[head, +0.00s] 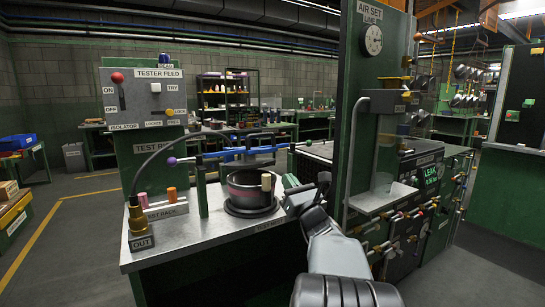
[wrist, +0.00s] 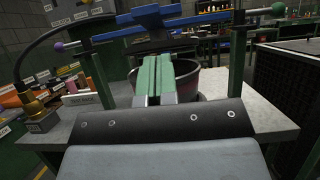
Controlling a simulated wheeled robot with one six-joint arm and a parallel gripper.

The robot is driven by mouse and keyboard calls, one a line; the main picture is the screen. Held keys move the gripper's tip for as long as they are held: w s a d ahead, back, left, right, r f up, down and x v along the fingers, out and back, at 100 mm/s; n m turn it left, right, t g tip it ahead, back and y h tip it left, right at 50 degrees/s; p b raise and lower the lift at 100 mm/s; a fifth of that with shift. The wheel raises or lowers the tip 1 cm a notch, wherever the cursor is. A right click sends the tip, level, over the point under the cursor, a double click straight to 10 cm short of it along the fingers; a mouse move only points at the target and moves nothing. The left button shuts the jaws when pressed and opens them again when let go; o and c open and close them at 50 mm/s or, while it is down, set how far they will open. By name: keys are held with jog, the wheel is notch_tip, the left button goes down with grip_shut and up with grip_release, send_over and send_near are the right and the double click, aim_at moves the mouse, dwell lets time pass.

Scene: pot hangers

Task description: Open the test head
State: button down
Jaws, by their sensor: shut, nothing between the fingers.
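In the wrist view the crossbar (wrist: 205,17) runs across the top, with the purple knob (wrist: 59,46) at left. The pot sits on a black ring, and the pad hangs low over its mouth; contact cannot be told. My gripper (head: 291,182) is shut and empty at the pot's right in the head view. Its green fingers (wrist: 154,72) hide part of the pot in the wrist view.
A green post (head: 202,190) and a test rack (head: 163,209) with coloured plugs stand left of the pot. A hose runs from the brass OUT fitting (head: 137,217). The tester feed panel (head: 145,95) is behind. A tall green cabinet (head: 352,105) stands close on the right.

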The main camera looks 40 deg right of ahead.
aim_at(271, 151)
jog(key=x, duration=0.3)
jog(key=r+x, duration=0.1)
jog(key=x, duration=0.6)
jog(key=shift+a+r, duration=0.1)
jog(key=shift+r, duration=0.25)
jog(key=shift+w+r, duration=0.15)
jog(key=shift+r, duration=0.6)
